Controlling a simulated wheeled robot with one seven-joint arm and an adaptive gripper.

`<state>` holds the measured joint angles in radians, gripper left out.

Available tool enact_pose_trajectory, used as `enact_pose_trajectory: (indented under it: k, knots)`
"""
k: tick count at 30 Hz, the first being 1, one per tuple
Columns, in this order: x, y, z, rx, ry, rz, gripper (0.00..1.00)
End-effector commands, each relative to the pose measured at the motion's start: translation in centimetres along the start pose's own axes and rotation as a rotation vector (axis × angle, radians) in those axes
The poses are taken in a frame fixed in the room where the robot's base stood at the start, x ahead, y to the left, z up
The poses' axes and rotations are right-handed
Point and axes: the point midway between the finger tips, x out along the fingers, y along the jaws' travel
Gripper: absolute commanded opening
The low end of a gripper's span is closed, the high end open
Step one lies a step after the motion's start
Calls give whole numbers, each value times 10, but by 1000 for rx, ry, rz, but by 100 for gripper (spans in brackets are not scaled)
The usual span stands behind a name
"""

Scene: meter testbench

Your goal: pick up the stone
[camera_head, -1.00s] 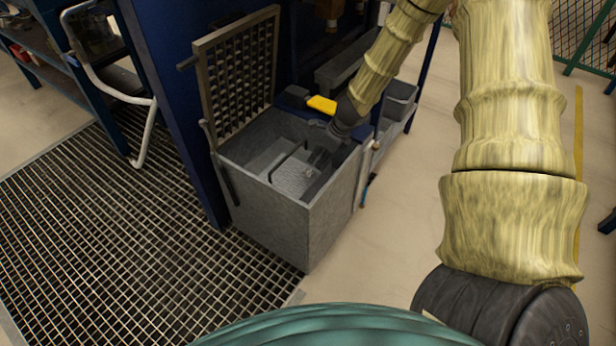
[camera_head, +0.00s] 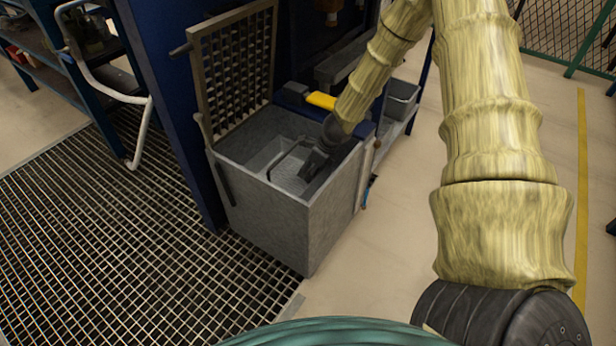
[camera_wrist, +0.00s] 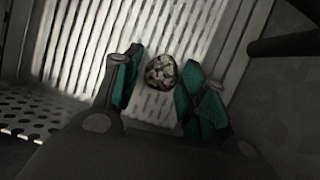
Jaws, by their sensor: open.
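The stone (camera_wrist: 161,72) shows in the wrist view as a small, roundish, mottled brown-and-pale lump on a slatted surface (camera_wrist: 90,45). My gripper (camera_wrist: 160,85) is open, its two teal-padded fingers on either side of the stone. The right finger is very close to the stone; I cannot tell whether it touches. A gap shows on the left. In the head view my gripper (camera_head: 312,166) reaches down inside an open grey metal box (camera_head: 290,228). The stone cannot be made out there.
A lattice lid (camera_head: 237,75) stands raised at the box's back left. The box walls surround my gripper closely. A yellow object (camera_head: 321,101) lies by the back rim. In the wrist view a perforated plate (camera_wrist: 30,118) is at left and a dark bar (camera_wrist: 285,43) at right.

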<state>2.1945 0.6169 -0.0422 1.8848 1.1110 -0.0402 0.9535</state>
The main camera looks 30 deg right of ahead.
Motion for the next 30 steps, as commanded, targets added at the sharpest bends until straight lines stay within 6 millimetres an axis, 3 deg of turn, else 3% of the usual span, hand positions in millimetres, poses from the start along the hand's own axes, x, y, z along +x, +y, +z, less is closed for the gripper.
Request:
enact_pose_trajectory:
  k: [8,14,15,24,30]
  knots:
    - [5,1,0,-1,1,1,42]
    - [5,1,0,0,1,1,9]
    - [5,1,-1,0,1,1,7]
    - [4,0,-1,1,2,0,7]
    - [-16,-1,7,-1,2,-2,7]
